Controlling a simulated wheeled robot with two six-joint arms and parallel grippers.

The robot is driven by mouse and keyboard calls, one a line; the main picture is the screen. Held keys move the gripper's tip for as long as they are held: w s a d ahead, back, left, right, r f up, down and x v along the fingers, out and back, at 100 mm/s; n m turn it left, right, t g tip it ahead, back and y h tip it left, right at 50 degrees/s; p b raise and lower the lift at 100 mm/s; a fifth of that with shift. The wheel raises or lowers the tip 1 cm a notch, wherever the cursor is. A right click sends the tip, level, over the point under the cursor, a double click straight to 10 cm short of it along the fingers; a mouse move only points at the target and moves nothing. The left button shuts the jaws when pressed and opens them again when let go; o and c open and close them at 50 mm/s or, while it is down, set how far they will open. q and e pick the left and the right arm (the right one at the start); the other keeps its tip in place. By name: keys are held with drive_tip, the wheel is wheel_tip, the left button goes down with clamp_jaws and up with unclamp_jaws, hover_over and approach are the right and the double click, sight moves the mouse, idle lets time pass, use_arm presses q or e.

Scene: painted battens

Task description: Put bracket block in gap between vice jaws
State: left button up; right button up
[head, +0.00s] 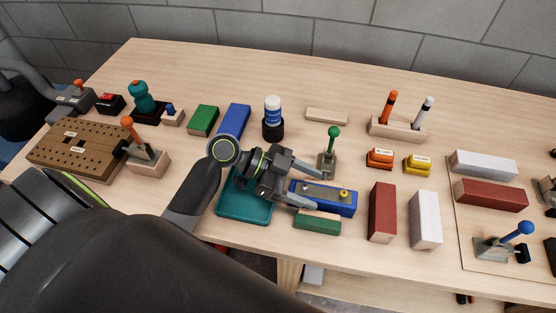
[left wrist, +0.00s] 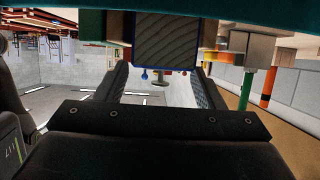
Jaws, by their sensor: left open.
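My left gripper (head: 316,190) is open over the work table, its two fingers reaching right towards a blue body with a grey top and a yellow knob (head: 343,194). In the left wrist view, a dark hatched face with blue sides (left wrist: 166,42) shows between the two spread fingers (left wrist: 160,88). I see no grip on it. I cannot tell whether this blue body is the bracket block or part of the vice, and no jaw gap is clear. My right gripper is not in view.
A teal tray (head: 245,212) lies under the gripper. A green batten (head: 317,222) lies in front of the blue body. A green-handled clamp (head: 332,142) stands behind it. Red (head: 383,211) and white (head: 425,220) battens lie to the right.

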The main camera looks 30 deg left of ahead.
use_arm(q)
drive_tip(key=b+v, duration=0.1)
drive_tip(key=v, duration=0.8)
drive_tip(key=shift+f+b, duration=0.15)
drive_tip(key=shift+b, duration=0.25)
drive_tip(key=shift+v, duration=1.05)
